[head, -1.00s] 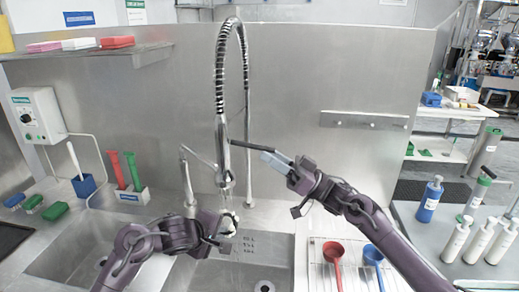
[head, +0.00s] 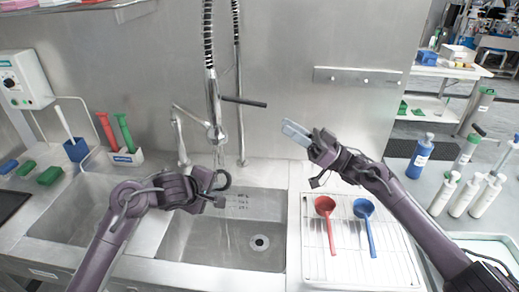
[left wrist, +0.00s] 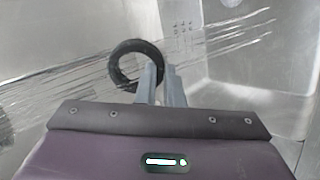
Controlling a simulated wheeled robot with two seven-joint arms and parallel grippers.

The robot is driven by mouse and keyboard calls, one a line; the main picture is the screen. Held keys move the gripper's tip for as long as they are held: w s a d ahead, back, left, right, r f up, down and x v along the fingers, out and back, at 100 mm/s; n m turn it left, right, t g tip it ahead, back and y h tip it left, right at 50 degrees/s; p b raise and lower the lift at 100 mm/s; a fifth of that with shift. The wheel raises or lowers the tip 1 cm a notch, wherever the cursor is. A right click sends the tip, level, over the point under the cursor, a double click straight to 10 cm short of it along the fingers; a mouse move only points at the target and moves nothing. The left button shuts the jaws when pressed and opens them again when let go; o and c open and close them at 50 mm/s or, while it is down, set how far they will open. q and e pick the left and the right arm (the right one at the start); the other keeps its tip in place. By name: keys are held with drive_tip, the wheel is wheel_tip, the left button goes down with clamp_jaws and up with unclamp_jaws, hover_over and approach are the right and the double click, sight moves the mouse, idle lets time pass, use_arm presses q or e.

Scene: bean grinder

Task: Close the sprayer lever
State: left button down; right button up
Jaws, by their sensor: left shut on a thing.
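The sprayer head (head: 215,133) hangs from a coiled hose over the sink. Its black lever (head: 245,102) sticks out to the right, nearly level. Faint water streaks fall below the nozzle, and streaks also cross the left wrist view. My left gripper (head: 218,188) is below the sprayer, shut on a black ring (head: 229,177). The ring also shows in the left wrist view (left wrist: 114,68), at the fingertips (left wrist: 160,82). My right gripper (head: 295,131) is empty, right of the lever and apart from it. Its pale fingers look slightly parted.
The sink (head: 190,243) lies below. A wire rack (head: 345,272) with a red scoop (head: 325,206) and a blue scoop (head: 364,208) is at right. Several bottles stand further right. Red and green handled tools stand at left. The steel back wall is close behind the faucet.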

idle(0.3)
drive_tip(key=shift+s+a+f, duration=0.1)
drive_tip(key=shift+a, duration=0.05)
drive_tip(key=c, duration=0.4)
drive_tip(key=shift+s+a+f+n, duration=0.15)
drive_tip(key=shift+f+n, duration=0.1)
drive_tip(key=shift+n, duration=0.25)
drive_tip(key=shift+c, duration=1.4)
drive_tip(key=s+a+f+n+t, duration=0.1)
drive_tip(key=n, duration=0.1)
drive_tip(key=s+a+f+n+t+h, duration=0.1)
drive_tip(key=n+t, duration=0.1)
drive_tip(key=s+a+f+n+t, duration=0.1)
drive_tip(key=n, duration=0.2)
drive_tip(key=shift+s+t, duration=0.4)
clamp_jaws()
drive_tip(key=s+n+t+h, duration=0.4)
drive_tip(key=s+n+t, duration=0.1)
drive_tip(key=n+t, duration=0.2)
drive_tip(key=n+t+h, duration=0.2)
approach(244, 101)
drive_tip(key=shift+f+x, duration=0.15)
drive_tip(key=shift+x, duration=1.2)
drive_tip(key=shift+f+x, duration=0.2)
drive_tip(key=shift+x, duration=1.15)
